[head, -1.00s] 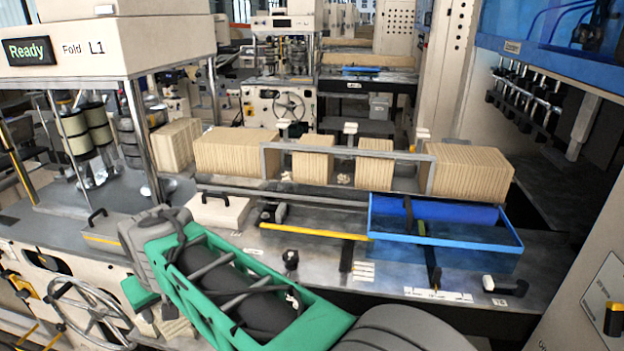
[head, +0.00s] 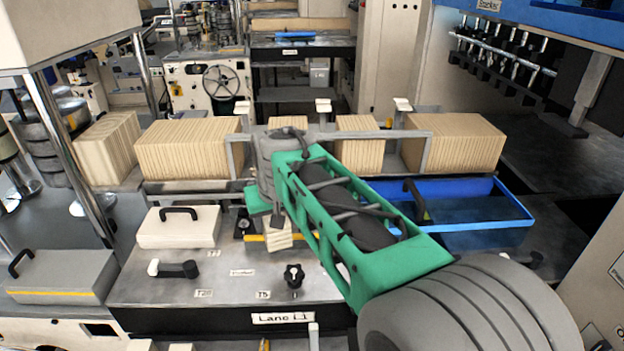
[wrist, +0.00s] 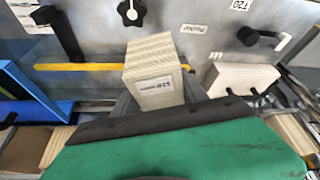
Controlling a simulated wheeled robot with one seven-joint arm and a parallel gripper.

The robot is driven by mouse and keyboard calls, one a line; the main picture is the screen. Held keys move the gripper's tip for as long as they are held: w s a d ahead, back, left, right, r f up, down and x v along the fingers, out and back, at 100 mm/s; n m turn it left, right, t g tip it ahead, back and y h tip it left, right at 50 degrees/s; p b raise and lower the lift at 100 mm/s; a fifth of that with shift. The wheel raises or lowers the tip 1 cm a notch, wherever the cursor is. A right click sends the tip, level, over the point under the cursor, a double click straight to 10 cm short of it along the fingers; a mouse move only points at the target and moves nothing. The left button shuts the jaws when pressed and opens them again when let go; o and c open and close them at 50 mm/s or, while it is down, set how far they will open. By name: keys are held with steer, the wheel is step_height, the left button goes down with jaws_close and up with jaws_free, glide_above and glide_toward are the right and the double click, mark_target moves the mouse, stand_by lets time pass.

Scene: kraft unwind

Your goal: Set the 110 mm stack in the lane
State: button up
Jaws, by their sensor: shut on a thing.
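My gripper (head: 277,221) is shut on a small cream paper stack (head: 278,238), which hangs below the wrist over the machine bed. The wrist view shows the stack (wrist: 153,72) between the dark fingers, with a printed label on its side; its size is not clearly legible. My wrist hides part of this row, including most of another stack (head: 288,122).
A blue tray (head: 480,238) lies right of the arm. A white block with a black handle (head: 180,228) lies left of the gripper. A yellow bar (wrist: 85,67) runs beneath the held stack. Knobs (head: 293,275) and levers (head: 174,268) stand on the bed.

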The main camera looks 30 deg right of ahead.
steer(key=w+d+m+h+b, duration=0.15)
steer(key=w+d+m, duration=0.25)
steer(key=w+d, duration=0.6)
steer(key=shift+n, duration=0.3)
steer(key=shift+a+f+b, duration=0.2)
steer(key=shift+f+b, duration=5.05)
steer(key=shift+f, duration=0.5)
steer(key=o, duration=1.6)
steer(key=shift+c, duration=0.2)
steer(key=shift+g, duration=0.3)
